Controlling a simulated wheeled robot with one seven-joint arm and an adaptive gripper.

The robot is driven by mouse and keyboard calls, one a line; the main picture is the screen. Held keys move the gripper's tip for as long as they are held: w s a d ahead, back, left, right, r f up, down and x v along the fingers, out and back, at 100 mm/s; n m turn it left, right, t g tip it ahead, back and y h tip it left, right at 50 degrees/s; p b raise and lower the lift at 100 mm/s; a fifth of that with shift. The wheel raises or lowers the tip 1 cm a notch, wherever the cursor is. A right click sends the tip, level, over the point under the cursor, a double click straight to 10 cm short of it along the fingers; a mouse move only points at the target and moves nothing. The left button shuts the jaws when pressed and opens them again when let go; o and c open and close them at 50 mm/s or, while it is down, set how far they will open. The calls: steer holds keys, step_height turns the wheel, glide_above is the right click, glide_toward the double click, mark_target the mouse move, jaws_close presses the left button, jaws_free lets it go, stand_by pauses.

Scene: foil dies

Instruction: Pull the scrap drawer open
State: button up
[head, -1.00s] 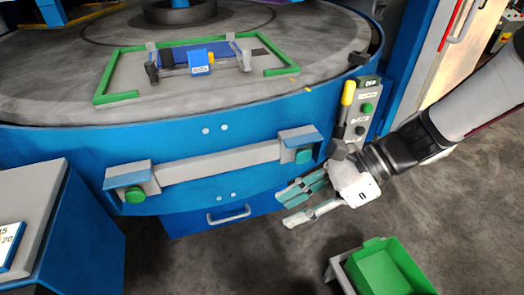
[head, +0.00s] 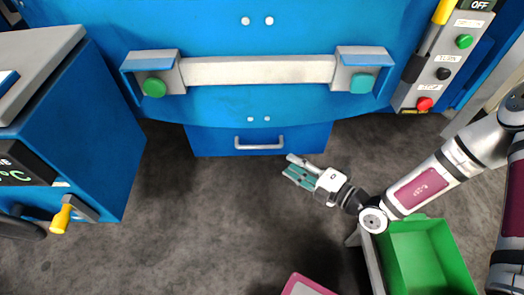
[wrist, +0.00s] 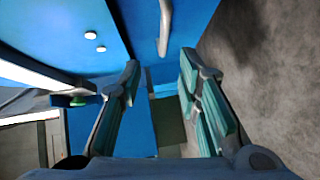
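The scrap drawer (head: 215,143) is a blue front low under the big blue machine, with a grey bar handle (head: 259,147) across its middle. It looks closed. My gripper (head: 288,167) is to the right of the handle and nearer to me in the head view, apart from it, with its fingers pointing left. In the wrist view my gripper (wrist: 160,68) has its two fingers well apart with nothing between them. The handle (wrist: 165,28) shows beyond the fingertips there, near the top of the picture.
A green bin (head: 430,262) stands on the floor at the lower right, near my arm. A blue cabinet (head: 75,160) stands at the left. A control panel (head: 443,70) with buttons is at the upper right. The floor before the drawer is clear.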

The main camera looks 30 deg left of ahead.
mark_target(260, 146)
steer(key=b+x, duration=0.1)
steer(key=x, duration=0.3)
steer(key=b+x, duration=0.1)
steer(key=x, duration=0.4)
steer(key=b+x, duration=0.2)
steer(key=x, duration=0.3)
steer(key=shift+w+d+f, duration=0.1)
steer(key=shift+d+f, duration=0.05)
steer(key=shift+f, duration=0.15)
jaws_close()
